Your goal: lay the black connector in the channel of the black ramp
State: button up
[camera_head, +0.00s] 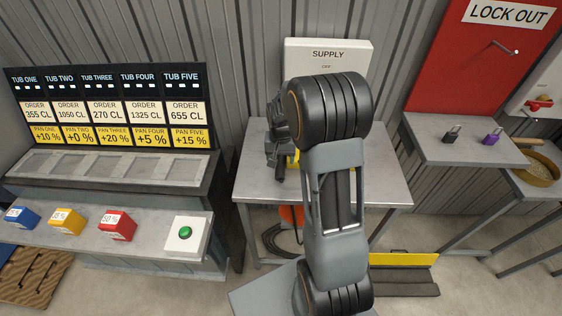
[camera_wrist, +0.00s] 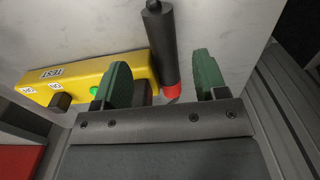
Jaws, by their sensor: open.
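A black cylinder with a red end (camera_wrist: 163,45), which looks like the black connector, lies on the grey table in the wrist view. My gripper (camera_wrist: 162,75) is open, its two green fingers apart on either side of the cylinder's red end. I cannot tell how high the fingers are above the table. In the head view my gripper (camera_head: 280,150) is over the left part of the table, and my arm hides much of the tabletop. A black ramp (camera_head: 405,289) with a yellow strip lies on the floor right of my arm, partly hidden by it. Its channel is not clear.
A yellow box marked TEST (camera_wrist: 90,76) with a green button lies close left of the cylinder. The grey table (camera_head: 385,185) stands against the wall, with a SUPPLY box (camera_head: 328,54) behind. Cables (camera_head: 290,216) hang below it. A shelf with padlocks (camera_head: 465,150) is at right.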

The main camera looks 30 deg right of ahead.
aim_at(280, 169)
jog(key=shift+a+f+p, duration=0.1)
jog(key=shift+f+p, duration=0.75)
jog(key=shift+f, duration=2.55)
grip_shut()
jog(key=shift+r, duration=0.1)
